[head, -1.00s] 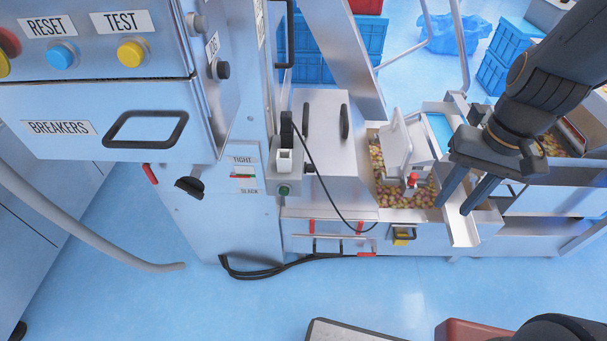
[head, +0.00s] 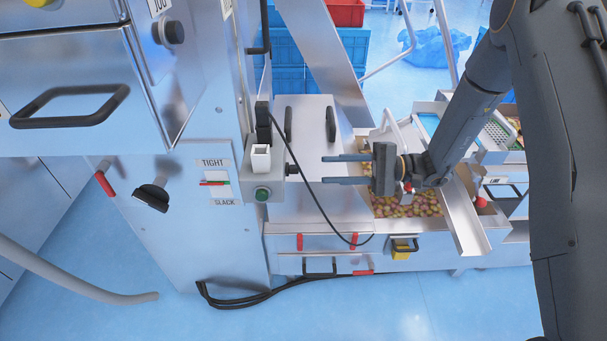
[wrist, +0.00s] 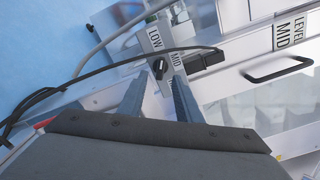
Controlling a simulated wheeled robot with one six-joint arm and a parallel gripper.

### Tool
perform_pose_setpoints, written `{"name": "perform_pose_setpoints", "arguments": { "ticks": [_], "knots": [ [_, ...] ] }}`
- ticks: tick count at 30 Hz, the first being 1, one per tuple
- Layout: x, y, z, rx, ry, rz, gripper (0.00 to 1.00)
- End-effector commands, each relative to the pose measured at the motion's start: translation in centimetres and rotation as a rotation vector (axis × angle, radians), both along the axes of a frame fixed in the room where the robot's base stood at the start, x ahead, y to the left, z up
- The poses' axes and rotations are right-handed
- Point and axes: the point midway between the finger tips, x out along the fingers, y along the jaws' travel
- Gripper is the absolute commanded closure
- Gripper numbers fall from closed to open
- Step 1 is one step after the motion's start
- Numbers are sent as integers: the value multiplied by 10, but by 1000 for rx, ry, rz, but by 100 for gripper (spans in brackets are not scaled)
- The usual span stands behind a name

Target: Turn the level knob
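The level knob is a small black knob (wrist: 160,66) in the wrist view, with LOW and MID labels around it. In the head view a black knob (head: 292,169) sticks out of the right side of the grey control box (head: 281,188). My gripper (head: 324,169) is level, its two fingers pointing left at this knob, with a gap between tips and knob. In the wrist view my gripper (wrist: 159,80) is open and empty, and the knob lies just beyond the gap between the fingertips.
A black cable (head: 310,190) hangs from the box and passes close to the fingertips. A hopper of small candies (head: 408,206) and a metal chute (head: 466,225) lie below and right of my gripper. A black-handled selector (head: 152,195) is on the cabinet to the left.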

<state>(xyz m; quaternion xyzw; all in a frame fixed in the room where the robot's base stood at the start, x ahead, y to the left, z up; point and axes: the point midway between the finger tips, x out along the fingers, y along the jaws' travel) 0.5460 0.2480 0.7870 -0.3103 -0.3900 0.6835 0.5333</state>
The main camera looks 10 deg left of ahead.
Motion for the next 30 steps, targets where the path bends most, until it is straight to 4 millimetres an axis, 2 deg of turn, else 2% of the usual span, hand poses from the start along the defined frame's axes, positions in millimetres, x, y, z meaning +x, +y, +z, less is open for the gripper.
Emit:
{"name": "perform_pose_setpoints", "arguments": {
  "ticks": [5, 12, 16, 21, 28, 29, 30],
  "knots": [
    [-2, 16, 1, 12, -3, -4, 69],
    [-12, 52, 1, 10, 0, -2, 69],
    [-15, 66, 0, 10, -1, -4, 69],
    [-16, 75, 0, 9, -2, -5, 69],
    [-16, 76, 0, 9, -1, -6, 69],
    [-16, 76, 0, 9, -1, -6, 70],
    [-16, 76, 0, 9, -1, -6, 77]
  ]
}}
